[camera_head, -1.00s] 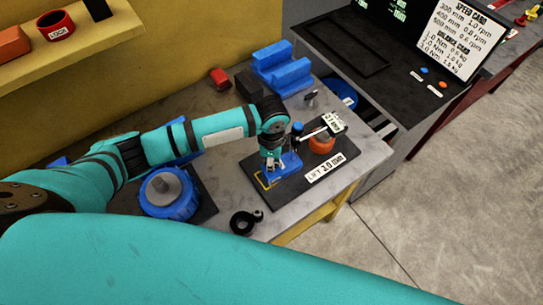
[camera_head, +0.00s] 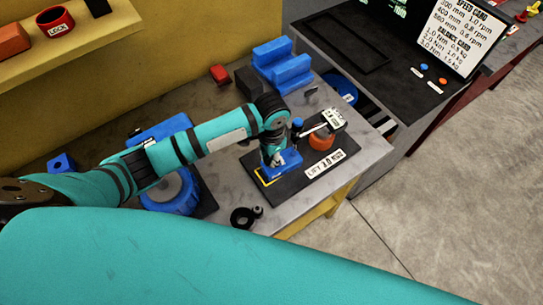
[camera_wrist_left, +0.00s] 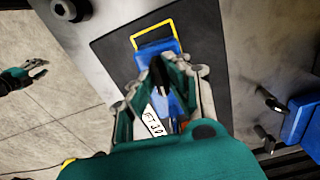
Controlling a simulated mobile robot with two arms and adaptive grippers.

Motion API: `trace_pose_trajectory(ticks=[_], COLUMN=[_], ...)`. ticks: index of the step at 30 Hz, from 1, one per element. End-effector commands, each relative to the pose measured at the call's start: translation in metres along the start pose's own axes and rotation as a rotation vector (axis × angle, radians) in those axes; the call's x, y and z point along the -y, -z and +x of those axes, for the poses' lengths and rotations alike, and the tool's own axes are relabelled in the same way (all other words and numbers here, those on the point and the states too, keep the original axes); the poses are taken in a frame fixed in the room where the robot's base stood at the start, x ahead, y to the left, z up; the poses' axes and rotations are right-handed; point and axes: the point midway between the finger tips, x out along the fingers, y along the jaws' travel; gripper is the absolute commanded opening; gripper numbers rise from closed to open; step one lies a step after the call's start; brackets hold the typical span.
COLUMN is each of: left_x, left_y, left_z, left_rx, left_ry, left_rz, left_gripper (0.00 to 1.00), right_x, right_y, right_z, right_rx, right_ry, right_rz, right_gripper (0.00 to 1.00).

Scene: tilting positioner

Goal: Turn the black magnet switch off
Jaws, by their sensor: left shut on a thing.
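The black magnet switch seems to be the dark upright piece (camera_wrist_left: 160,73) between my left fingertips, at the blue block. The blue block (camera_head: 289,161) sits on a black plate (camera_head: 262,184) with a yellow outline at one end. My left gripper (camera_head: 274,161) points down at the block and is shut on the dark piece. In the left wrist view its fingers (camera_wrist_left: 165,75) close from both sides, and they hide much of the piece. The switch's setting cannot be read. My right gripper (camera_wrist_left: 40,68) shows small at the left of the wrist view, over the floor, its fingers apart.
An orange round part (camera_head: 321,141) with a rod and a small labelled piece stands beside the block. A white LIFT label (camera_head: 325,163) lies on the plate. A black ring (camera_head: 243,217) lies near the table's front edge. A blue round fixture (camera_head: 172,195) stands left, partly behind my arm.

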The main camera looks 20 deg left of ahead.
Motion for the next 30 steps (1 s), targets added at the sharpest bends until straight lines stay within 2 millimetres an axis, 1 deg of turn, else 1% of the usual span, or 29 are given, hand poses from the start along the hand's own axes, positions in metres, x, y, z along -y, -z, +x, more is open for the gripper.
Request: trace_pose_trajectory(ticks=[13,14,18,26,29,30], left_x=[0.001,0.001,0.001,0.0,0.001,0.001], left_y=[0.001,0.001,0.001,0.0,0.001,0.001], left_z=[-0.002,-0.002,-0.001,-0.001,-0.007,-0.011], left_rx=[-0.003,-0.003,-0.002,-0.001,-0.002,-0.003], left_ry=[0.001,0.001,0.001,0.001,0.001,0.001], left_rz=[-0.008,-0.008,-0.008,-0.007,-0.007,-0.007], left_gripper=[0.0,0.17,0.35,0.36,0.36,0.36], right_x=[0.0,0.0,0.0,0.0,0.001,0.001], right_y=[0.0,0.0,0.0,0.001,0.001,0.001], right_z=[0.0,0.0,0.0,0.0,0.0,0.0], right_rx=[0.0,0.0,0.0,-0.001,-0.001,-0.001], right_ry=[0.0,0.0,0.0,0.001,0.001,0.001], right_rz=[0.0,0.0,0.0,0.0,0.0,0.0], right_gripper=[0.34,0.34,0.34,0.34,0.34,0.34])
